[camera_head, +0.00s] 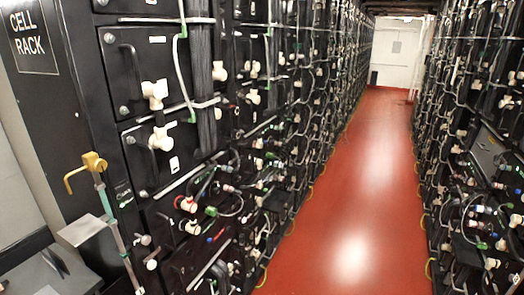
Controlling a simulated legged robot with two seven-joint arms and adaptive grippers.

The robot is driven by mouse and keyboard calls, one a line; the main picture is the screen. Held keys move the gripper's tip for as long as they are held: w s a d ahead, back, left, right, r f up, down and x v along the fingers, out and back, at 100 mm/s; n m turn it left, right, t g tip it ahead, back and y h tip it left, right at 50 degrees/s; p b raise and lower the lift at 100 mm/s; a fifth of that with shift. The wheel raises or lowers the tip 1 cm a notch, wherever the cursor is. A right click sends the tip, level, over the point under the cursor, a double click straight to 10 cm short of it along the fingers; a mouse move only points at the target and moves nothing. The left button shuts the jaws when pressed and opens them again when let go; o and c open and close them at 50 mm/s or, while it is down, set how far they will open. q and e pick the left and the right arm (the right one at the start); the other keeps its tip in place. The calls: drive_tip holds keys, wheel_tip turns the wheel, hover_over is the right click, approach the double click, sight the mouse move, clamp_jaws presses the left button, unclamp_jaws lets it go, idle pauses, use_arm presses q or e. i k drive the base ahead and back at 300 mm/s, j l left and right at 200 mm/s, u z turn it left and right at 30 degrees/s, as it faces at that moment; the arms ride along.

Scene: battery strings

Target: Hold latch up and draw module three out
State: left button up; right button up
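The cell rack (88,110) stands at the left, with black modules stacked in its front. One module (135,65) near the top has a dark bar handle and a pale valve-like fitting (154,94). The module below it (142,160) has a similar handle and fitting (161,138). I cannot tell which is module three, as no number is readable. No part is clearly identifiable as the latch. A yellow hooked piece (92,162) sits atop a thin upright post at the rack's lower left. Neither of my grippers is in view.
Cables and hoses (183,70) hang across the module fronts. A grey surface (50,275) fills the lower left corner. The red floor aisle (355,190) is clear back to a white end wall (397,50). Another rack (475,140) lines the right side.

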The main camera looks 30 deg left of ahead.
sight(242, 141)
drive_tip(key=i, duration=1.95)
drive_tip(key=i+l+u, duration=0.1)
drive_tip(key=i+u, duration=0.2)
drive_tip(key=i+l+u, duration=0.2)
drive_tip(key=i+u, duration=0.15)
drive_tip(key=i, duration=0.15)
drive_tip(key=i+l+u, duration=0.3)
drive_tip(key=i, duration=0.05)
